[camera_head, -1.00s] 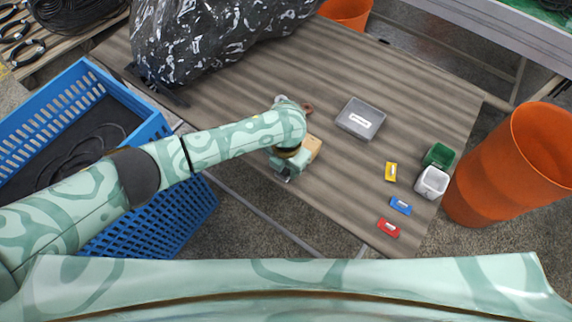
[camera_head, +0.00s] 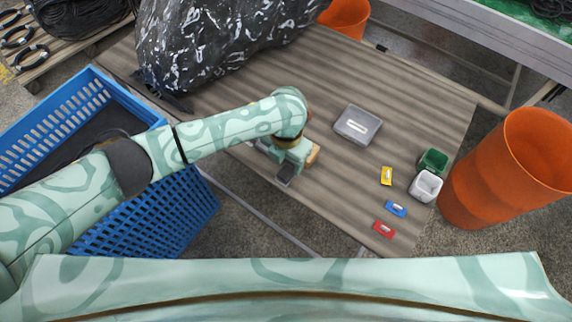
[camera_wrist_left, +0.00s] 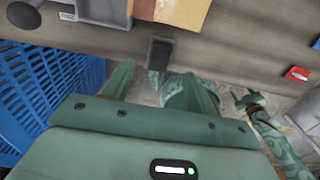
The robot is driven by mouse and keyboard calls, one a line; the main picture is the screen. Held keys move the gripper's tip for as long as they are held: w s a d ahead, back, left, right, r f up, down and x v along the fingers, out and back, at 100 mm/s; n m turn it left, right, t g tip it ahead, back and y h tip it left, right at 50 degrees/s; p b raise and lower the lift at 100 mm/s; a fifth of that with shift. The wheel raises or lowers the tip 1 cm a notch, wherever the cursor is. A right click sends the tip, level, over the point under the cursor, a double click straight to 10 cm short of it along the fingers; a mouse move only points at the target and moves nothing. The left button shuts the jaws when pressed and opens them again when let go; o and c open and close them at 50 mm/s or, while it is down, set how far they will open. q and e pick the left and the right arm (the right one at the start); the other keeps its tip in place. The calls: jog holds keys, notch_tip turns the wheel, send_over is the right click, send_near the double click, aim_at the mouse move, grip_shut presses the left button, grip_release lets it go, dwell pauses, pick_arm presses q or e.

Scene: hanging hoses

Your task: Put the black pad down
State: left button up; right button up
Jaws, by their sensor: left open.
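The black pad (camera_wrist_left: 159,54) is a small dark block near the table's front edge in the left wrist view. In the head view it shows as a dark patch (camera_head: 286,174) at the front of my left gripper (camera_head: 288,160). In the left wrist view my left gripper (camera_wrist_left: 161,82) is open, its two green fingers apart with the pad ahead between them. I cannot tell whether the pad touches the table (camera_head: 420,105).
A tan block (camera_head: 314,154) is close beside the left gripper. A grey tray (camera_head: 358,125), yellow (camera_head: 387,176), blue (camera_head: 396,209) and red (camera_head: 384,229) pieces, and green (camera_head: 433,162) and white (camera_head: 426,186) cups lie to the right. A blue crate (camera_head: 165,215) stands left.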

aim_at(286, 171)
pick_arm(q)
notch_tip(286, 171, up, 5)
jog(key=shift+r+p, duration=0.2)
jog(key=shift+p, duration=0.55)
